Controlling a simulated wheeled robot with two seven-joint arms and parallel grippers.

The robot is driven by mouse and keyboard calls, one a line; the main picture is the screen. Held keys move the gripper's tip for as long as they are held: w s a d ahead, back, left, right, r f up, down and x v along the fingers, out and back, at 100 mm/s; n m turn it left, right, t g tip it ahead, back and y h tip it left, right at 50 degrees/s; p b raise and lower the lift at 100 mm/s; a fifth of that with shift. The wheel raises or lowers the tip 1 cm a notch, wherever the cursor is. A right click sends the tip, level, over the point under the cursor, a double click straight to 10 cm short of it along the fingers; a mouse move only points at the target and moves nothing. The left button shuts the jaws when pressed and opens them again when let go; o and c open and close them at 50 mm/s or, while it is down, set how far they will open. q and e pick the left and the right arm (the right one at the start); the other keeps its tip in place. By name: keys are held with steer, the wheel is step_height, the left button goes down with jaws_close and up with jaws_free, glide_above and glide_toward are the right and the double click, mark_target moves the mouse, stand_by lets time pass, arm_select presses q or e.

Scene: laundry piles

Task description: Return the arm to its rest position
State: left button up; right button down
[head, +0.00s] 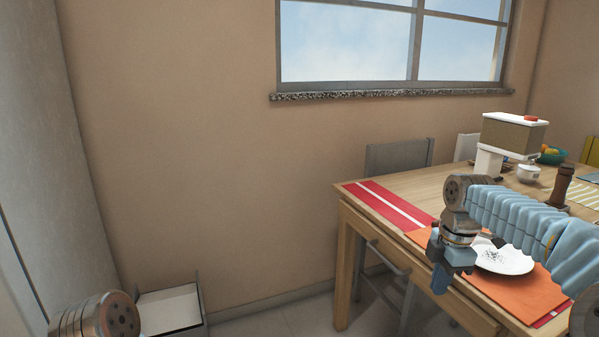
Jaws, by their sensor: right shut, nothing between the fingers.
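My right arm comes in from the right in a light blue ribbed sleeve and reaches across the near part of the wooden table. Its gripper (440,272) points down at the table's near left edge, beside the white plate (502,257). It is shut with nothing between its fingers. Only a round metal joint of my left arm (96,318) shows at the bottom left. The left gripper is out of the picture.
The wooden table (426,185) carries a red cloth (388,205), an orange mat (520,292), a coffee machine (512,135) and a fruit bowl (551,156). Grey chairs (398,156) stand around it. An open box (170,308) sits by the wall. Floor between box and table is clear.

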steer(key=s+a+f+m+y, duration=0.1)
steer(key=a+f+m, duration=0.35)
steer(key=f, duration=0.75)
steer(key=a+f+m+y, duration=0.1)
steer(key=a+f+m, duration=0.35)
steer(key=f, duration=0.75)
steer(key=s+a+f+m, duration=0.5)
steer(key=s+f, duration=0.3)
steer(key=s, duration=0.2)
steer(key=s+a+f+m+y, duration=0.1)
steer(key=s+a+f+m, duration=0.3)
steer(key=s+f, duration=0.5)
steer(key=shift+s+a+f+m+y, duration=0.35)
steer(key=shift+s+m, duration=0.25)
steer(key=shift+m, duration=0.2)
